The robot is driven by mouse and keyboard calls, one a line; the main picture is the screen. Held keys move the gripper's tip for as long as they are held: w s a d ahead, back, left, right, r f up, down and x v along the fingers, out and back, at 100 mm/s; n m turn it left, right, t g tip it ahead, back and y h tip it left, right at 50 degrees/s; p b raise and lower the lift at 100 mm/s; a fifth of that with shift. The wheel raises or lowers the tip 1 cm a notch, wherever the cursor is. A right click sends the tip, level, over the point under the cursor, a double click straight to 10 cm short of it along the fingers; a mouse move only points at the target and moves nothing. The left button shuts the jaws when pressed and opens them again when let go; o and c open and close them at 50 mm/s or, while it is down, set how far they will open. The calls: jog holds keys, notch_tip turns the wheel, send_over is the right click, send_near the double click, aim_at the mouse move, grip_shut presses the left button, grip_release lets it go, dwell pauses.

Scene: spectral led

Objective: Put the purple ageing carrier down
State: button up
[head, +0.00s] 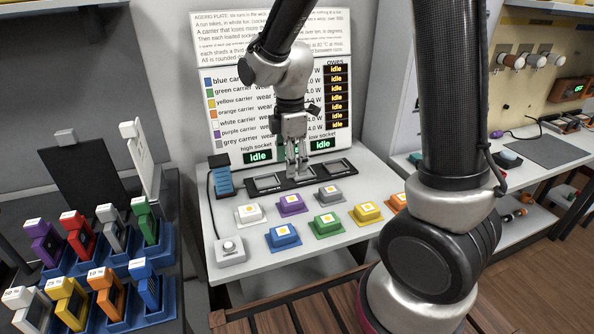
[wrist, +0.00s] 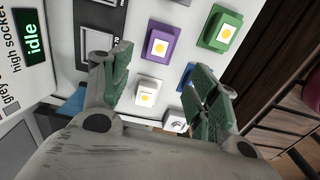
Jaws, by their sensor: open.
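The purple ageing carrier (head: 291,204) sits on the white bench (head: 222,222), in the back row between the white carrier (head: 249,213) and the grey carrier (head: 329,194). A white label with a yellow dot is on its top. In the wrist view, the purple carrier (wrist: 161,37) shows beyond my finger tips, apart from them. My gripper (head: 298,172) is open and empty above the bench, near the dark socket strip behind the carriers. In the wrist view, my gripper (wrist: 163,64) has its two green-padded fingers spread, with nothing between them.
The high socket (head: 268,182) and low socket (head: 333,168) look empty; their displays read idle. Green (head: 327,223), blue (head: 284,236), yellow (head: 364,213) and orange (head: 397,202) carriers stand close by. A grey button box (head: 230,250) is at the front left.

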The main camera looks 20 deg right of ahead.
jog(key=s+d+r+m+t, duration=0.2)
jog(key=s+d+r+m, duration=0.6)
jog(key=r, duration=0.3)
jog(key=s+d+r+m+t, duration=0.1)
jog(key=s+d+r+m, duration=0.1)
jog(key=s+m, duration=0.3)
jog(key=s+d+r+m+t, duration=0.1)
jog(key=s+d+r+m, duration=0.2)
jog(key=s+d+m, duration=0.1)
jog(key=shift+s+d+m, duration=0.3)
jog(key=shift+s+m, duration=0.2)
jog(key=shift+s, duration=0.55)
